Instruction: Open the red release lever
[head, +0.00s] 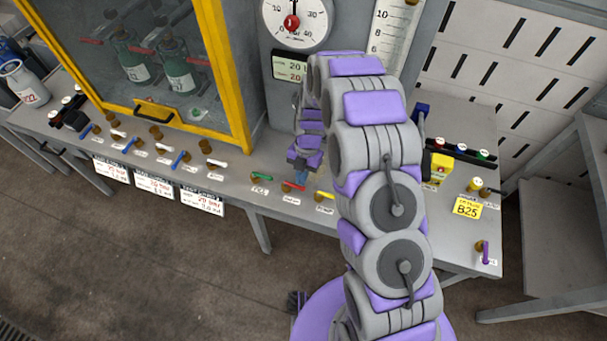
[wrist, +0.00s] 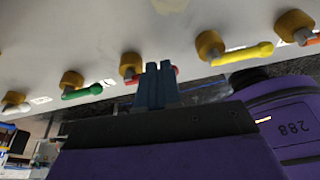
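The red release lever (head: 294,187) is a short handle on the front edge of the grey bench, between a green and a yellow lever. It also shows in the wrist view (wrist: 135,80), lying sideways from its brass knob (wrist: 130,62), with its middle hidden behind my fingers. My gripper (head: 301,178) is right at the red lever, pointing down at the bench edge. In the wrist view, its two blue fingers (wrist: 159,70) are close together, with only a thin slit between them and nothing seen held. I cannot tell whether the fingertips touch the lever.
The green lever (head: 262,176) and the yellow lever (head: 324,195) are close on either side. A yellow-framed cabinet (head: 222,75) with green bottles stands at the left. A purple lever (head: 484,250) is at the bench's right end. A dial gauge (head: 297,20) is behind my arm.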

